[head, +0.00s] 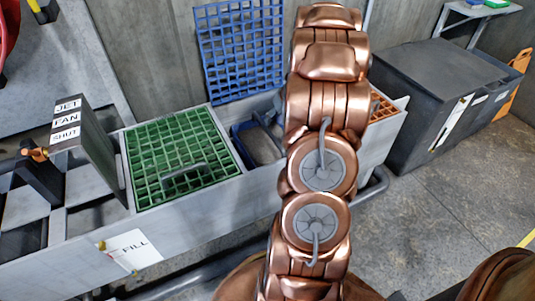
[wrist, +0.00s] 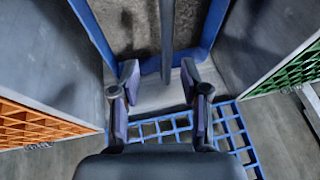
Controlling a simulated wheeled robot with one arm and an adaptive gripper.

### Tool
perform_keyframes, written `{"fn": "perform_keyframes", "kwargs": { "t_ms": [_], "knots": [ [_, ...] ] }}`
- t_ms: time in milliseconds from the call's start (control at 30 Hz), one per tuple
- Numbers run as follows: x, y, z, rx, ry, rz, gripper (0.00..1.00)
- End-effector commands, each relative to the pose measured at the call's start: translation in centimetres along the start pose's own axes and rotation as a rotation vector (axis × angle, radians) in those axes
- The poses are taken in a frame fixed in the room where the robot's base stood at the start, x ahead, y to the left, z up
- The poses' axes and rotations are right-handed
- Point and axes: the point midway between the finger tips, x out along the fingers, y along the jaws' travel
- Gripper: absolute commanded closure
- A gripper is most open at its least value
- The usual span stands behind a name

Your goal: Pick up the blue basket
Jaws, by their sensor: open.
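The blue basket (head: 240,132) sits in an open compartment of the grey trough, partly hidden behind my arm in the head view. Its blue rim (wrist: 97,32) shows in the wrist view, with rough grey-brown material or a floor inside. A dark bar (wrist: 167,40), apparently its handle, runs across the middle of the basket. My gripper (wrist: 159,74) is open above it, and the bar's near end appears between the two fingertips. I cannot tell how far above the bar the fingers are. My gripper is hidden in the head view.
A blue grid lid (head: 240,50) stands open against the wall behind the compartment. A closed green grid lid (head: 180,155) is to the left, an orange grid (head: 382,107) to the right. A dark upright "JET FAN SHUT" panel (head: 88,145) and dark bin (head: 435,100) stand farther out.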

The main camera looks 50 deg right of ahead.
Motion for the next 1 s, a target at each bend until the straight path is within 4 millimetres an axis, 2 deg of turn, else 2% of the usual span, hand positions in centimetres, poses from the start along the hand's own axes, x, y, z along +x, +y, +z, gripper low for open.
{"fn": "perform_keyframes", "kwargs": {
  "t_ms": [600,900,1000],
  "knots": [
    [6.7,-0.9,0.9,-0.002,-0.003,0.0,0.54],
    [7.0,-0.9,0.8,-0.001,-0.001,0.0,0.54],
    [7.0,-0.9,0.8,-0.001,-0.001,0.0,0.63]
  ]
}}
